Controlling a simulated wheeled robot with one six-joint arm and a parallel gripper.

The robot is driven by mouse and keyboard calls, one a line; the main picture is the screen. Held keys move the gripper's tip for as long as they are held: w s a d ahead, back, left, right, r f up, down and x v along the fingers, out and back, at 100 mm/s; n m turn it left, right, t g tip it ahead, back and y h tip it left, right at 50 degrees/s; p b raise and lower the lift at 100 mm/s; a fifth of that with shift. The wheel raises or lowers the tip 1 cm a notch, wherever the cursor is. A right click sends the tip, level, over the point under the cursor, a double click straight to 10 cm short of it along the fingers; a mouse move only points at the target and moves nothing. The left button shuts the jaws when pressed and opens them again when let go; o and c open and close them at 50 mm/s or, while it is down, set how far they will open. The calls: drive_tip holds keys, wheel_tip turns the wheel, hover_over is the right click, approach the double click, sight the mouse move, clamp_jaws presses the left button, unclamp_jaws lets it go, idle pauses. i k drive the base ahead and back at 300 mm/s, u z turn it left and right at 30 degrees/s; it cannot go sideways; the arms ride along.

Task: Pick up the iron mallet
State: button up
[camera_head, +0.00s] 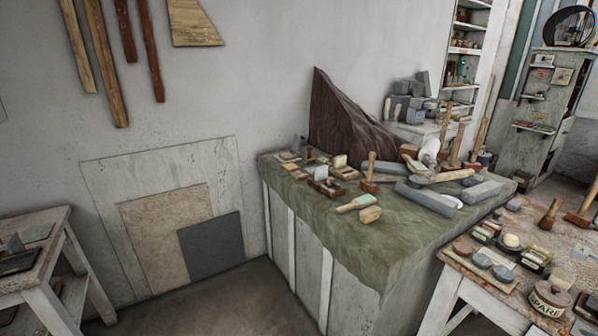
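Several mallet-like tools lie or stand on a green-covered bench (405,235) at the centre right. A small mallet (370,175) with a brown head stands with its wooden handle up near the middle. A tool with a pale handle and yellowish block (368,213) lies near the front edge. Taller upright handles (457,146) stand at the back right. More brown-headed mallets (550,213) are on the table at the right edge. At this size I cannot tell which one is iron. My gripper is not in view.
Grey stone blocks (427,198) and small boxes (325,184) crowd the bench top. A dark, jagged slab (345,120) rises behind. A cluttered white-legged table (455,265) stands at the right, another table (50,225) at the left. Bare floor (225,300) shows between.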

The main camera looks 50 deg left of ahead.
sight(365, 184)
drive_tip(key=u, duration=1.55)
